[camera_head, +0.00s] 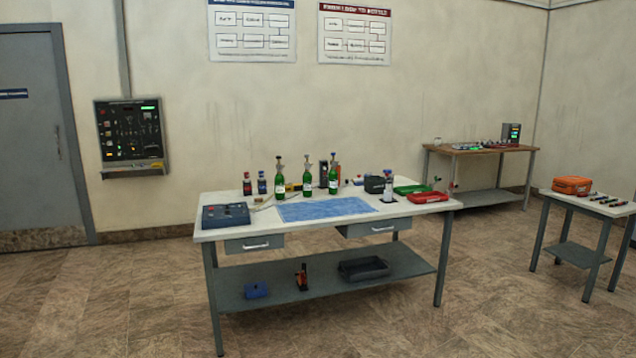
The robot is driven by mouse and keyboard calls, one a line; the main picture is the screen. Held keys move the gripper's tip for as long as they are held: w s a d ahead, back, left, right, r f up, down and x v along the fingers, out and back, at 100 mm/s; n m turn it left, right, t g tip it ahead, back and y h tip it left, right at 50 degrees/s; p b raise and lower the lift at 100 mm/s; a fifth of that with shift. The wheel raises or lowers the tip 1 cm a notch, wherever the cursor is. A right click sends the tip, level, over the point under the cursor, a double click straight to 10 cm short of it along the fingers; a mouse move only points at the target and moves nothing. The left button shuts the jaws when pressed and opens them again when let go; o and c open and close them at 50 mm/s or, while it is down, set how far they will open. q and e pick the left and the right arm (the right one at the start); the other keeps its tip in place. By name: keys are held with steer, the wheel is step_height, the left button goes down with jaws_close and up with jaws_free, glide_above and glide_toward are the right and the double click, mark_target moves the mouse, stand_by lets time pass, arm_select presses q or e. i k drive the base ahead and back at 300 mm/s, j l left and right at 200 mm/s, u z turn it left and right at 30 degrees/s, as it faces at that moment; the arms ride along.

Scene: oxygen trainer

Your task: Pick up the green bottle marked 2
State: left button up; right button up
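Three green bottles with white labels and dark tops stand upright on the white worktable (400,211). The left green bottle (279,184) and the middle green bottle (307,182) stand behind a blue mat (325,209). The right green bottle (333,181) stands close beside the middle one. The label marks are too small to read, so I cannot tell which bottle is marked 2. Neither of my grippers is in view, and nothing is seen touching the bottles.
A blue-grey device (226,215) sits at the table's left. Small dark bottles (247,184) stand left of the green ones. A green tray (411,189) and red tray (427,198) lie at the right. The floor in front (480,300) is clear.

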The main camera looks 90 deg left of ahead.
mark_target(307, 177)
steer(key=j+u, duration=0.7)
steer(key=u, duration=0.15)
steer(key=j+u, duration=0.4)
steer(key=i+j+u, duration=0.1)
steer(key=j+u, duration=0.15)
steer(key=u, duration=0.15)
steer(key=i+j+u, duration=0.15)
steer(key=u, duration=0.25)
steer(key=i+j+u, duration=0.2)
steer(key=i+j, duration=0.45)
steer(key=j, duration=0.2)
steer(key=i+j+u, duration=0.2)
steer(key=i+j, duration=0.45)
steer(key=j, duration=0.15)
